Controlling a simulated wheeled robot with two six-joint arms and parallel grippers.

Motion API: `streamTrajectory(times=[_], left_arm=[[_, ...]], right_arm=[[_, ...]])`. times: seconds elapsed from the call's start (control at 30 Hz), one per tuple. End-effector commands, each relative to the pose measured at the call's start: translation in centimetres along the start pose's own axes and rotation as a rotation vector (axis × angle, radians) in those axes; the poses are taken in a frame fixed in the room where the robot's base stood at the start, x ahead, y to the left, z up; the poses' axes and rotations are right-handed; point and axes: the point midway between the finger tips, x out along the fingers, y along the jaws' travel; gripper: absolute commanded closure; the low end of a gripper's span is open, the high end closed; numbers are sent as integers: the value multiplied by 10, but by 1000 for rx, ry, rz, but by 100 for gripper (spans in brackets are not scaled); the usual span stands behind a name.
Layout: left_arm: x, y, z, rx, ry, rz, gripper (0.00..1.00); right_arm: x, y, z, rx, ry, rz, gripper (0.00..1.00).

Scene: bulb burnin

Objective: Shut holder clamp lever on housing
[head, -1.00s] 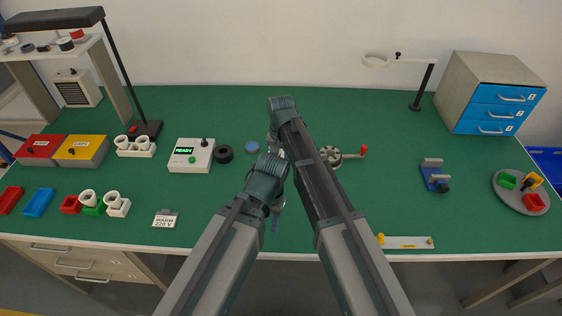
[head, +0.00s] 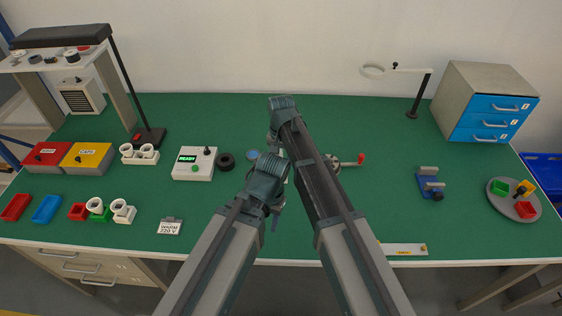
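A round grey holder (head: 334,161) stands near the middle of the bench, partly hidden behind my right arm. The housing is not clearly visible; the arms cover the area left of the holder. My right gripper (head: 272,140) points down beyond and left of the holder, mostly hidden by its own wrist. My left gripper (head: 275,218) is lower and nearer the front edge, also mostly hidden. I cannot see whether either gripper is open or holds anything.
A white tester (head: 194,165) reading READY, a black ring (head: 225,161) and a blue disc (head: 253,155) lie left of the arms. A blue fixture (head: 428,187) and a round grey tray (head: 497,202) stand right. The green bench between holder and fixture is clear.

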Motion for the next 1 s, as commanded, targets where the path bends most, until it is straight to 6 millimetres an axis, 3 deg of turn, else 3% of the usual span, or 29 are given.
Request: streamTrajectory(times=[0.03,0.5,1.0], left_arm=[[-16,-2,1,0,0,0,50],[-83,-8,5,2,0,0,50],[-90,-9,5,2,0,0,50]], right_arm=[[-17,0,0,0,0,0,45],[-84,0,0,0,0,0,45],[-90,0,0,0,0,0,45]])
